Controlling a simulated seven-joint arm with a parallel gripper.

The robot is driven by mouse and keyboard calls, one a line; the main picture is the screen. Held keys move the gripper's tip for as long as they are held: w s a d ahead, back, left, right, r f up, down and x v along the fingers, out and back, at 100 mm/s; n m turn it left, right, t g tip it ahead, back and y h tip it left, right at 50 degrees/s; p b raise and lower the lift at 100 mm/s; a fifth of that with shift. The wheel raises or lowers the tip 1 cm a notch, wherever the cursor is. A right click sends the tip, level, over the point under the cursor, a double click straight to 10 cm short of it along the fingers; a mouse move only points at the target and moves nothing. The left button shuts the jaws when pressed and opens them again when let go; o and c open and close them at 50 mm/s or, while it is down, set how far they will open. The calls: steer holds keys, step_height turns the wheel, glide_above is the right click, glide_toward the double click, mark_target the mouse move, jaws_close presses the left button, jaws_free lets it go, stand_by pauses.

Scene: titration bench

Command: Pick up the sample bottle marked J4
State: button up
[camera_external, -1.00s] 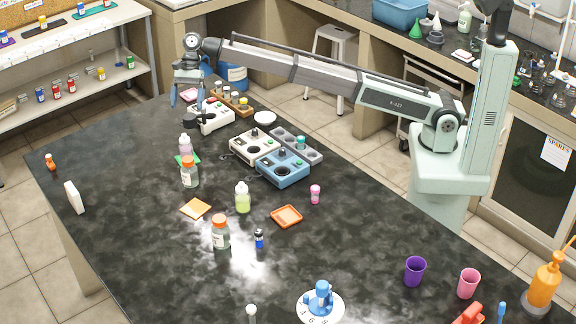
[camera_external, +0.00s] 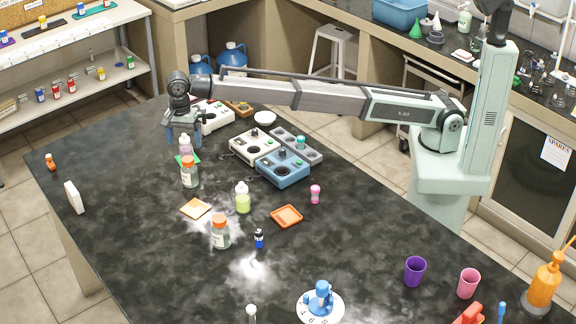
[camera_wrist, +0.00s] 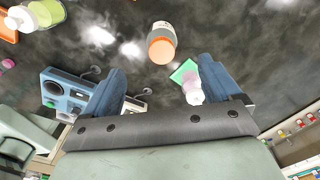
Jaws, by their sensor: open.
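No J4 mark is readable, so I cannot tell which bottle bears it. A clear bottle with an orange cap (camera_external: 189,175) stands in front of my gripper (camera_external: 183,144); it also shows in the wrist view (camera_wrist: 162,45), beyond the fingertips. A pale purple bottle with a white cap (camera_external: 186,146) stands on a green card (camera_wrist: 183,70), close by the gripper and beside the right finger in the wrist view. Another orange-capped bottle (camera_external: 221,234) and a yellow-green bottle (camera_external: 243,200) stand nearer the camera. My gripper is open and empty, pointing down.
Grey (camera_external: 254,146) and blue (camera_external: 283,169) instruments stand right of the gripper. An orange tray (camera_external: 287,216), an orange card (camera_external: 195,208), a small blue bottle (camera_external: 259,239) and a pink bottle (camera_external: 315,194) lie or stand farther forward. The table's left side is mostly clear.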

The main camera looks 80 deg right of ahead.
mark_target(187, 160)
step_height(187, 160, down, 8)
steer(key=shift+f, duration=0.15)
steer(key=shift+d+f, duration=0.25)
steer(key=shift+f, duration=1.05)
steer(key=shift+d+f, duration=0.25)
steer(key=shift+f, duration=1.05)
steer(key=c, duration=1.3)
steer(key=shift+o, duration=0.2)
steer(key=shift+r, duration=0.15)
